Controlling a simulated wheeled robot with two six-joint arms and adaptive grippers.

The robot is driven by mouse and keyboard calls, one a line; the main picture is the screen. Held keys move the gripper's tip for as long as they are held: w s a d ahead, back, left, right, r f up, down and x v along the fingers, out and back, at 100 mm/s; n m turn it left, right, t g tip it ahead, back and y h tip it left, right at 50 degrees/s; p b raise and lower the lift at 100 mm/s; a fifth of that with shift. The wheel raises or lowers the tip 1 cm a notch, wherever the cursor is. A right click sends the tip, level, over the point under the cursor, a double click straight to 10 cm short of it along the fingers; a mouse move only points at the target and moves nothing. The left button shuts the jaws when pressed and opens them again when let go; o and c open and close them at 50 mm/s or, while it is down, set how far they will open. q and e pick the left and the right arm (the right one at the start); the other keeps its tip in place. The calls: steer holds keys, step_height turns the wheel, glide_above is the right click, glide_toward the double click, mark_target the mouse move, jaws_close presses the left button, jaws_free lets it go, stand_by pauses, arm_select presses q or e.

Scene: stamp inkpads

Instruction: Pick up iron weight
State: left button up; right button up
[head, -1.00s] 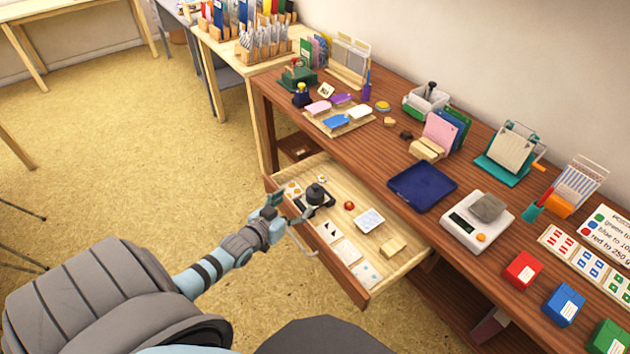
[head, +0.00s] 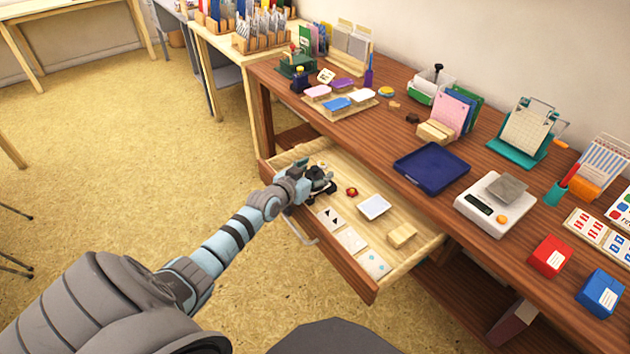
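The iron weight (head: 317,173) is a dark, knobbed piece in the back left part of the open drawer. In the head view it is largely hidden by my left gripper (head: 318,181), whose dark fingers reach over the drawer right at the weight. The fingers and the weight blend together, so I cannot tell whether they touch or whether the gripper is open or shut. My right gripper is not in view.
The pulled-out wooden drawer (head: 425,243) also holds a small red item (head: 351,191), a white tray (head: 374,207), a wooden block (head: 402,235) and flat cards. Above it, the desk bears a navy tray (head: 432,168) and a scale (head: 487,217) with a grey stone-like block.

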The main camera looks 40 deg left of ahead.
arm_select(q)
jaws_close()
steer(key=shift+r, duration=0.1)
